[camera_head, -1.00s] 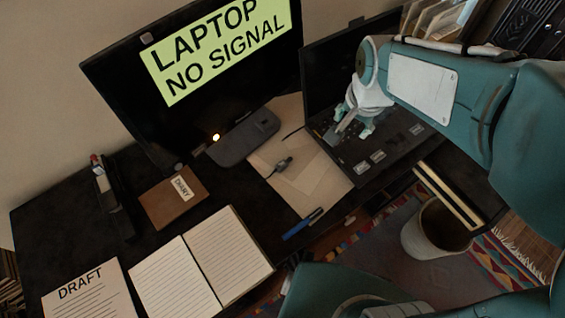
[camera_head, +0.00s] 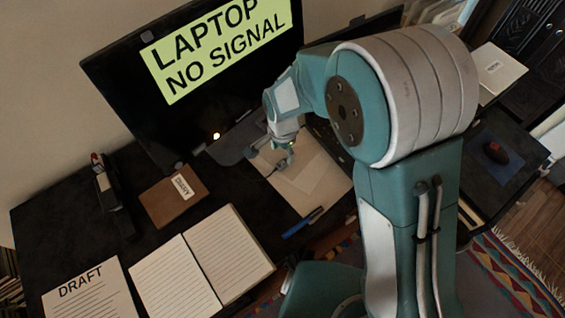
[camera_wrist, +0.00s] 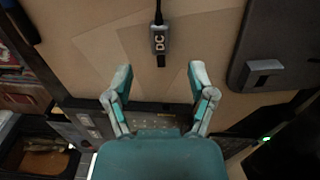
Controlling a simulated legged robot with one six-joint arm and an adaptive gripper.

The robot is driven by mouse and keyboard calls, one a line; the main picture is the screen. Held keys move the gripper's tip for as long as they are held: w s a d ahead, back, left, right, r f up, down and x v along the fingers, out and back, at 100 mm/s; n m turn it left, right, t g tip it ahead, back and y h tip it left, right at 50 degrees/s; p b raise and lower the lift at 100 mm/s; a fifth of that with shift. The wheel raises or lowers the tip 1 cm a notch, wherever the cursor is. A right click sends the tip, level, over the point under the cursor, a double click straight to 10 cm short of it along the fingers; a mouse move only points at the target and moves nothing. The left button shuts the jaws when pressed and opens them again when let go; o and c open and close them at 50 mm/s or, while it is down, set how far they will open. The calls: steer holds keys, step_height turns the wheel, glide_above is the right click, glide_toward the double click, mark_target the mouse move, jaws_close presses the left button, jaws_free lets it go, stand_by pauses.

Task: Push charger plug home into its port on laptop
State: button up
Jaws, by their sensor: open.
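The charger plug (camera_wrist: 160,40), a small dark grey block marked DC with a cable, lies on a tan sheet (camera_wrist: 85,45) in the wrist view. My gripper (camera_wrist: 159,74) is open and empty, its two fingers spread on either side of the plug's line, with the plug just beyond the fingertips. In the head view my gripper (camera_head: 284,152) is over the sheet, above the plug's spot. The laptop (camera_head: 322,134) is mostly hidden behind my arm in the head view. Its port cannot be made out.
A monitor (camera_head: 120,90) stands at the back, with its grey base (camera_wrist: 275,45) close beside the sheet. A blue pen (camera_head: 300,224), an open notebook (camera_head: 185,280) and a brown diary (camera_head: 165,208) lie nearer. A mouse (camera_head: 495,152) lies at right.

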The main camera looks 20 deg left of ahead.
mark_target(285, 160)
steer(key=f, duration=0.6)
steer(key=shift+w+d, duration=0.1)
steer(key=shift+w, duration=0.3)
steer(key=shift+c, duration=0.3)
steer(key=c, duration=0.9)
